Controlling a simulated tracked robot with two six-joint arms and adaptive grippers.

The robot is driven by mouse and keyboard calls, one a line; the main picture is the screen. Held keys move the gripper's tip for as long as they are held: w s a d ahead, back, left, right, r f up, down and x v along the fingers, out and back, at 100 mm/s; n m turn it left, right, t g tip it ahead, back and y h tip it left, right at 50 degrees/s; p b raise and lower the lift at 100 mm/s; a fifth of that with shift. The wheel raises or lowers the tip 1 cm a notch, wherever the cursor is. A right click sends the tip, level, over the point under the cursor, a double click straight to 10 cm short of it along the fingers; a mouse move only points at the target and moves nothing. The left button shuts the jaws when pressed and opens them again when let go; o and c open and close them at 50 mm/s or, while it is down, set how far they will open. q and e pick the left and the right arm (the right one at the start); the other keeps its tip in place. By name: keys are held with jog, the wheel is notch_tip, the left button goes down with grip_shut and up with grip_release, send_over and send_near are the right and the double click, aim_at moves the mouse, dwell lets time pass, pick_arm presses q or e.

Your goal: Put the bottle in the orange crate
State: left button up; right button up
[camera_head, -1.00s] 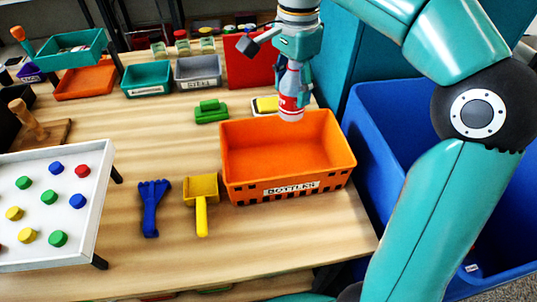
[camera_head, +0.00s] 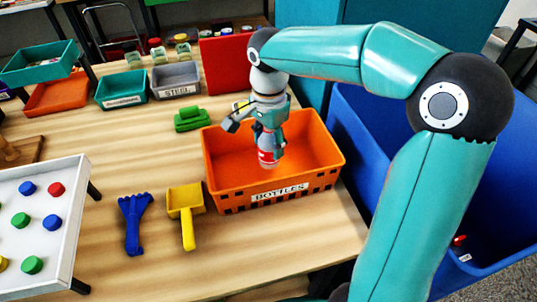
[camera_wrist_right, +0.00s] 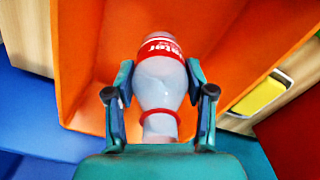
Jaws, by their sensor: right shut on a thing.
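The orange crate (camera_head: 225,185), labelled BOTTLES, stands on the wooden table near its right edge. The bottle (camera_head: 268,158) is pale with a red and white label and hangs inside the crate's opening. My right gripper (camera_head: 268,130) is shut on the bottle from above, around its upper part. In the right wrist view the bottle (camera_wrist_right: 160,85) sits between both fingers, with its red neck ring towards the palm and the orange crate wall (camera_wrist_right: 85,60) around it. Whether the bottle touches the crate floor cannot be told. My left gripper is not in view.
A blue bin (camera_head: 350,110) stands right of the table. A yellow scoop (camera_head: 186,205), a blue hand rake (camera_head: 133,222) and a white pegboard (camera_head: 45,225) lie left of the crate. A green brush (camera_head: 192,119) and a grey STEEL bin (camera_head: 176,80) are behind.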

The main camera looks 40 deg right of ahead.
aim_at(269, 155)
jog(key=shift+f, duration=2.15)
jog(key=o, duration=0.8)
notch_tip(269, 155, up, 12)
jog(key=shift+r+p, duration=0.1)
jog(key=shift+p, duration=0.4)
